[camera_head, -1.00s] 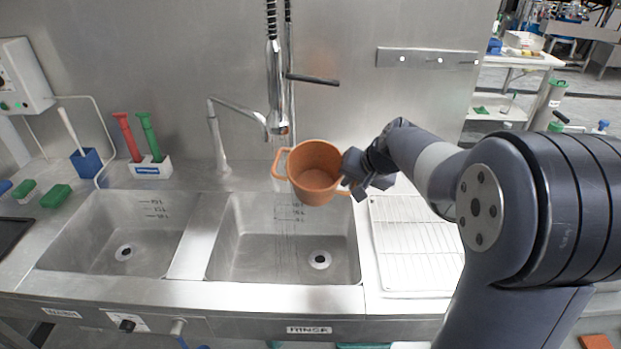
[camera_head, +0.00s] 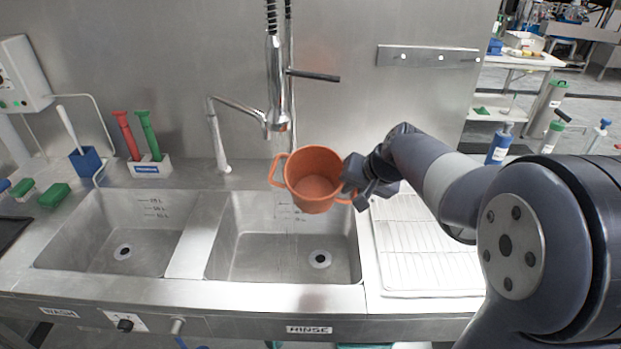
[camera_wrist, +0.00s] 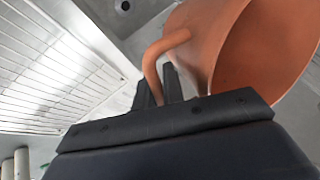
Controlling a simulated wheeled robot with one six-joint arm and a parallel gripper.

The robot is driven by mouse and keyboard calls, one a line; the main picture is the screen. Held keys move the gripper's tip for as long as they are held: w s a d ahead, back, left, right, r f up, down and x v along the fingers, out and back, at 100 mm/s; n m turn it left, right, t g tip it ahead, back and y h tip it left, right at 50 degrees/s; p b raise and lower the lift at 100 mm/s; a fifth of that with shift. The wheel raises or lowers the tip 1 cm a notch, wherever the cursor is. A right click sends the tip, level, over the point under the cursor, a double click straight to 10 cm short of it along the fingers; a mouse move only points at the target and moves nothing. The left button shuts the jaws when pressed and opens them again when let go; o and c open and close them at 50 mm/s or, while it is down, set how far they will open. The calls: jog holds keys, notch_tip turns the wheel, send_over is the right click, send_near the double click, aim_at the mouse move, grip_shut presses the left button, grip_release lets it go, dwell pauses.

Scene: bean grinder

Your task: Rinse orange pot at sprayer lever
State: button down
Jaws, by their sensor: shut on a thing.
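The orange pot (camera_head: 313,180) is held in the air over the rinse basin (camera_head: 262,262), its open mouth tilted toward the head camera. My gripper (camera_head: 352,178) is shut on the pot's right handle. In the wrist view the handle (camera_wrist: 158,62) passes between the dark fingers, beside the pot's wall (camera_wrist: 225,45). The sprayer (camera_head: 276,85) hangs above and left of the pot, and its dark lever (camera_head: 313,77) sticks out to the right.
A curved faucet (camera_head: 218,140) stands left of the sprayer. The wash basin (camera_head: 110,240) is at left, empty. A wire drying rack (camera_head: 425,250) lies at right, clear. Red and green brushes (camera_head: 138,135) stand in a holder behind the wash basin.

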jog(key=s, duration=0.2)
jog(key=s+d+b, duration=0.1)
jog(key=s, duration=0.1)
jog(key=shift+s+d+r, duration=0.1)
jog(key=shift+s+d, duration=0.05)
jog(key=shift+s, duration=0.15)
dwell(1.2)
jog(key=s+d+r+p, duration=0.1)
jog(key=s+r, duration=0.3)
jog(key=s, duration=0.1)
jog(key=shift+d+p, duration=0.15)
jog(key=shift+p, duration=0.25)
jog(key=shift+w+f, duration=0.15)
dwell(0.5)
